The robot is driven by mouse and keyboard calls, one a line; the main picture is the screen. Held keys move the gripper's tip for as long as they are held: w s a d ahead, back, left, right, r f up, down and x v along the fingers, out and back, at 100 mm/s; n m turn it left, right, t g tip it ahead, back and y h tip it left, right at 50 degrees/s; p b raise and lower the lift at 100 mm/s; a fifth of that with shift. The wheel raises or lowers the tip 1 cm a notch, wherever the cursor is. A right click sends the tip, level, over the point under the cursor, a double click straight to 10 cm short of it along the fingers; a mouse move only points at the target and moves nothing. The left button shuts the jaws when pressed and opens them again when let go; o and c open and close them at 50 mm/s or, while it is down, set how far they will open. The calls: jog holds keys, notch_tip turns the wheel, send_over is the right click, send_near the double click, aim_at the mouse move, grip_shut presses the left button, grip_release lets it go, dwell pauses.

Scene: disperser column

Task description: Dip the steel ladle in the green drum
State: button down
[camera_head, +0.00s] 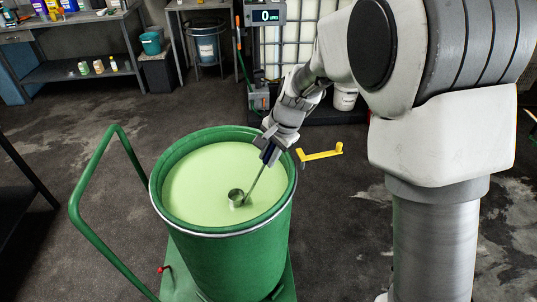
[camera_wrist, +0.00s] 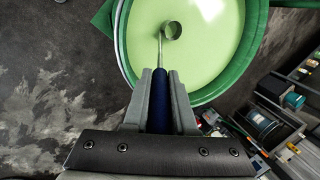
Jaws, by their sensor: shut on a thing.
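The green drum (camera_head: 235,262) stands upright, open at the top and nearly full of pale green liquid (camera_head: 192,180). It also shows in the wrist view (camera_wrist: 256,42). The steel ladle (camera_head: 236,196) has its cup at the liquid's surface, right of centre in the head view, with its rim showing; how deep the cup sits is hard to tell. Its thin rod slants up to a dark blue handle (camera_wrist: 161,100). My gripper (camera_head: 270,150) is shut on that handle above the drum's right rim. In the wrist view my gripper's fingers (camera_wrist: 161,88) lie on both sides of the handle.
The drum stands on a green cart with a tubular handle (camera_head: 90,178) at left. A yellow crank-like part (camera_head: 320,154) sticks out to the right of the drum. A workbench (camera_head: 75,20) and a scale display (camera_head: 265,14) stand at the back. Open floor lies between.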

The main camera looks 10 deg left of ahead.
notch_tip(320, 180, down, 5)
jog(key=b, duration=0.3)
jog(key=shift+f+b, duration=0.15)
jog(key=shift+b, duration=0.25)
dwell(0.5)
dwell(0.5)
notch_tip(320, 180, up, 21)
jog(key=p, duration=1.6)
jog(key=shift+p, duration=0.3)
dwell(1.7)
jog(key=shift+f, duration=0.1)
